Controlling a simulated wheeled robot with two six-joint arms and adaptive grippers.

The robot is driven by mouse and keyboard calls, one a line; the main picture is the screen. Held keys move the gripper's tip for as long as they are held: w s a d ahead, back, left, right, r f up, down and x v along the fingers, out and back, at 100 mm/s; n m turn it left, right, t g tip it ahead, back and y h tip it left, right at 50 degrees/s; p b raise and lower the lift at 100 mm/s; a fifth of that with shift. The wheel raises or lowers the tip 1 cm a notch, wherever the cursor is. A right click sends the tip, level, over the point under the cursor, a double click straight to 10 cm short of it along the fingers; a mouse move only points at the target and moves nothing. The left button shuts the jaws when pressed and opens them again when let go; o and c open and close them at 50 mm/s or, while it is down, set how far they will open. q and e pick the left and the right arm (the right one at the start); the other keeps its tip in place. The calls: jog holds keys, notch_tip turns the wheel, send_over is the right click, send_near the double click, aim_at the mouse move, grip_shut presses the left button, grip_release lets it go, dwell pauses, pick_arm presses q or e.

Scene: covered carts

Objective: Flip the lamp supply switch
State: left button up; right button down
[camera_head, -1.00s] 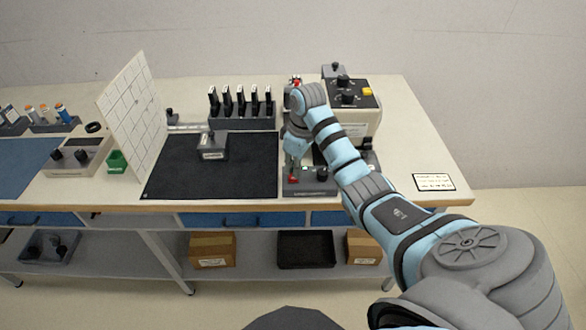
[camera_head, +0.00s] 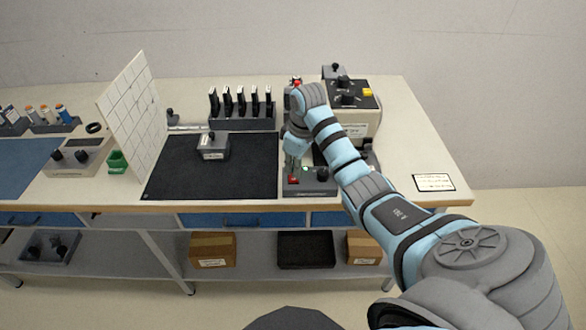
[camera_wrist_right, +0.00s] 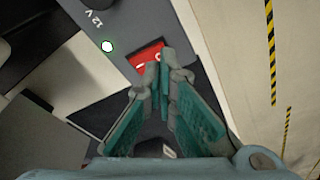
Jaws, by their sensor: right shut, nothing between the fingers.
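The lamp supply is a grey box (camera_head: 317,188) at the front edge of the table, in front of my right arm. Its red rocker switch (camera_head: 293,180) sits at the left of its face. In the right wrist view the red switch (camera_wrist_right: 146,56) lies just beyond my fingertips, beside a white round light with a green rim (camera_wrist_right: 107,46) and a "12 V" label. My right gripper (camera_wrist_right: 160,72) is shut and empty, its tips at the switch's lower edge; I cannot tell if they touch. It also shows in the head view (camera_head: 291,172), pointing down. My left gripper is out of view.
A black mat (camera_head: 240,175) with a small grey block (camera_head: 213,147) lies left of the supply. Behind stand a rack of black modules (camera_head: 242,115) and a beige instrument (camera_head: 355,105). A white gridded panel (camera_head: 133,117) stands upright at left. A label card (camera_head: 434,182) lies at right.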

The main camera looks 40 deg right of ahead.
aim_at(294, 179)
jog(key=shift+f+b, duration=0.45)
jog(key=shift+f, duration=0.6)
dwell(0.5)
jog(key=shift+r, duration=0.1)
notch_tip(294, 179, up, 7)
jog(key=p, duration=0.7)
jog(key=shift+r, duration=0.1)
